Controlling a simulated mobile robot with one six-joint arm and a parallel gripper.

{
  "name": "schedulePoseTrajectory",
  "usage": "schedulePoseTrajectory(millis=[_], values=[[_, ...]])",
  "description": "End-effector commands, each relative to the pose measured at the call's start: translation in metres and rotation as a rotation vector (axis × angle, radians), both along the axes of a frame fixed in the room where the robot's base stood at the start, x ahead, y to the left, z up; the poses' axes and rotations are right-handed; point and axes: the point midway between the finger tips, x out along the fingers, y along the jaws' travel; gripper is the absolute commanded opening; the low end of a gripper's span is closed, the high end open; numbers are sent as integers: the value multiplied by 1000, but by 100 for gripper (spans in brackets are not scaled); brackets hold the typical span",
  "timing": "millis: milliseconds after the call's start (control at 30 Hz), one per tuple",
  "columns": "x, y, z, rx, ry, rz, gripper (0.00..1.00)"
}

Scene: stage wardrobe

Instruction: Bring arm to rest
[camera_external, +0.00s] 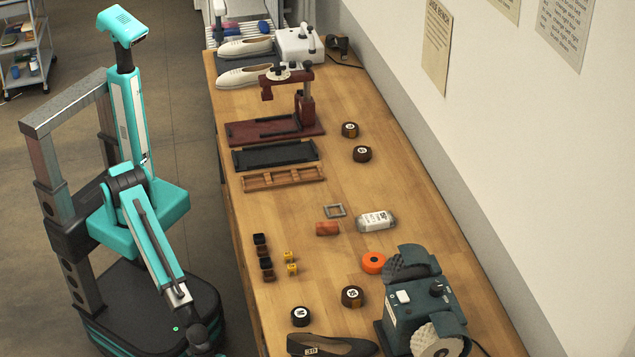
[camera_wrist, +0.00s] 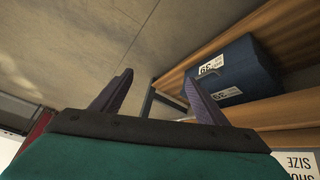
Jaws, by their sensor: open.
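My teal arm hangs down beside the left side of the wooden workbench (camera_external: 400,190) in the external view. Its lower end reaches the bottom edge of that picture, so the fingers do not show clearly there. In the wrist view my gripper (camera_wrist: 155,95) has its two dark fingers wide apart with nothing between them. Beyond the fingers are a plain grey surface and, to the right, wooden shelving (camera_wrist: 165,82) with a dark blue box (camera_wrist: 235,72) labelled 39.
A wall stands along the right. Floor (camera_external: 190,130) is clear between me and the bench's far left side.

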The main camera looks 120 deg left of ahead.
Motion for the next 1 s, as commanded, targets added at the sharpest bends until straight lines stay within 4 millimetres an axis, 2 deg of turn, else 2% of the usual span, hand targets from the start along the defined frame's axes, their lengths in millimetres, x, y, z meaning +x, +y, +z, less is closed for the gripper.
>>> schedulePoseTrajectory(millis=[33, 167, 300, 467, 600, 800, 900, 1000], values=[[-13, 24, -4, 29, 54, 16, 68], [-48, 75, -22, 97, 198, 48, 68], [-93, 128, -34, 159, 360, 86, 68], [-152, 182, -38, 218, 551, 130, 68], [-209, 222, -32, 256, 726, 165, 68], [-280, 260, -15, 287, 941, 202, 68], [-299, 268, -9, 292, 1003, 212, 68], [-309, 272, -7, 294, 1033, 215, 68]])
